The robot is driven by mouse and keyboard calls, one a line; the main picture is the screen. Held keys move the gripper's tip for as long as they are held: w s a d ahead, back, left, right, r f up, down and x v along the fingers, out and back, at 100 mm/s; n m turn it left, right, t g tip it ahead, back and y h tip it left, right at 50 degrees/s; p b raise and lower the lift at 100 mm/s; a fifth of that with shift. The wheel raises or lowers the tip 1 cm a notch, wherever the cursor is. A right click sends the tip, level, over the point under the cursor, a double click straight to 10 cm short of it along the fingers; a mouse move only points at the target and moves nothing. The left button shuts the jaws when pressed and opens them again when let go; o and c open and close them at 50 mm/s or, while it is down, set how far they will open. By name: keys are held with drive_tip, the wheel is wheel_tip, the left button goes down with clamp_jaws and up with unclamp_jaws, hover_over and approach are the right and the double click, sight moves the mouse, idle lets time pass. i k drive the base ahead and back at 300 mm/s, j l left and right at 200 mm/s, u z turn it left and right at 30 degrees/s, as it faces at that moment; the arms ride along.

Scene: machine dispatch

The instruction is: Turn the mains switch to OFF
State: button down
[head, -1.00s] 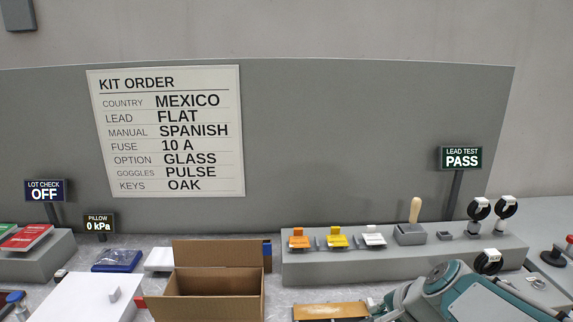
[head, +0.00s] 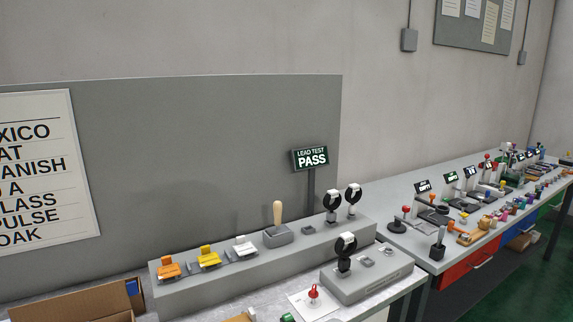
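No part in the head view is labelled as the mains switch, and I cannot tell which one it is. A lever with a pale wooden handle (head: 278,213) stands upright on a grey block on the raised shelf. A grey wall box (head: 409,40) hangs on the wall to the right of the panel. A smaller box (head: 522,58) hangs further right. Neither shows a readable OFF mark. My gripper is not in view.
The grey shelf (head: 175,296) holds orange, yellow and white plugs and black-and-white round-headed parts. A lit sign (head: 311,158) reads LEAD TEST PASS. An open cardboard box (head: 80,302) is at lower left. A second long bench (head: 447,262) with many small parts stretches right above green floor.

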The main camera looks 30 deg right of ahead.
sight(313, 295)
drive_tip(key=z, duration=0.8)
